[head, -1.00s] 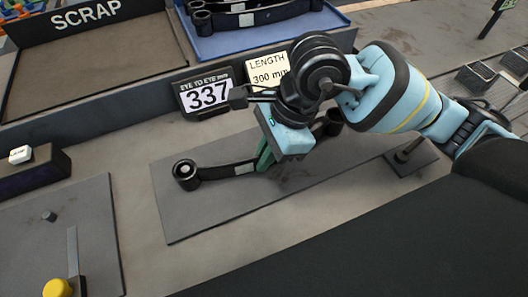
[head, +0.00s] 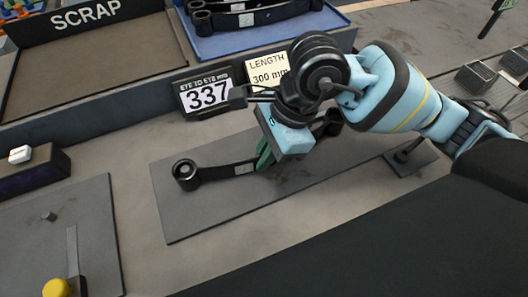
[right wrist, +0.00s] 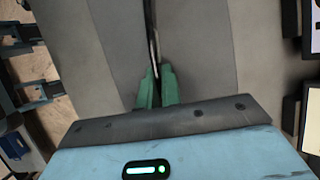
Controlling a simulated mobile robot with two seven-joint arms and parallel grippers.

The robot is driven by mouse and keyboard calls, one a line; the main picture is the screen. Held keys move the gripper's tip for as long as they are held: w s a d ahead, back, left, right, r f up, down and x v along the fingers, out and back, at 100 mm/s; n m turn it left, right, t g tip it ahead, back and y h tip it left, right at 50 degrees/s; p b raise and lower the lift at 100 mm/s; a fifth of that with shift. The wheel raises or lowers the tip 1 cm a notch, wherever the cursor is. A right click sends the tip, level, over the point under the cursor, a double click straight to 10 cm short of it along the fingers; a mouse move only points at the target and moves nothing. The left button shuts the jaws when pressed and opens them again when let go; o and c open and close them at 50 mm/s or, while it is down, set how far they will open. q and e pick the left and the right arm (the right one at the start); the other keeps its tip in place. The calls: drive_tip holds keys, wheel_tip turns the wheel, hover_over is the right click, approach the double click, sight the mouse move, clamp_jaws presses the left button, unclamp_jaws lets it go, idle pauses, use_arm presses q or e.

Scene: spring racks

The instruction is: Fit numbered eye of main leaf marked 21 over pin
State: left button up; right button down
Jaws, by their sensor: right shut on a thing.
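The dark leaf (head: 215,173) lies low over a grey plate, its far part hidden behind my right gripper. Its left eye (head: 186,175) has a pale spot in its middle; I cannot tell whether that is a pin. Its right eye (head: 333,120) shows past the gripper. A small white label (head: 243,169) is on the leaf, too small to read. My right gripper (head: 265,157) is shut on the leaf near its middle; the green fingers pinch its thin edge in the right wrist view (right wrist: 157,88). My left gripper is out of view.
The grey plate (head: 210,218) has free room in front. A display (head: 207,97) reads 337 and a card (head: 268,68) reads length 300 mm. A scrap tray (head: 100,55) and blue tray (head: 225,44) with leaves stand behind. A post (head: 405,153) stands right.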

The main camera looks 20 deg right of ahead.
drive_tip(key=shift+s+d+f, duration=0.1)
drive_tip(key=shift+f, duration=0.2)
drive_tip(key=c, duration=1)
unclamp_jaws()
drive_tip(key=shift+r, duration=0.1)
drive_tip(key=shift+r, duration=0.1)
drive_tip(key=shift+r+p, duration=2.3)
drive_tip(key=shift+r, duration=1.75)
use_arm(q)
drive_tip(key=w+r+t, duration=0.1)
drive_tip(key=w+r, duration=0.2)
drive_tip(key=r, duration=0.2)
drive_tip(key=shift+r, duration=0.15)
use_arm(e)
drive_tip(key=shift+f, duration=0.1)
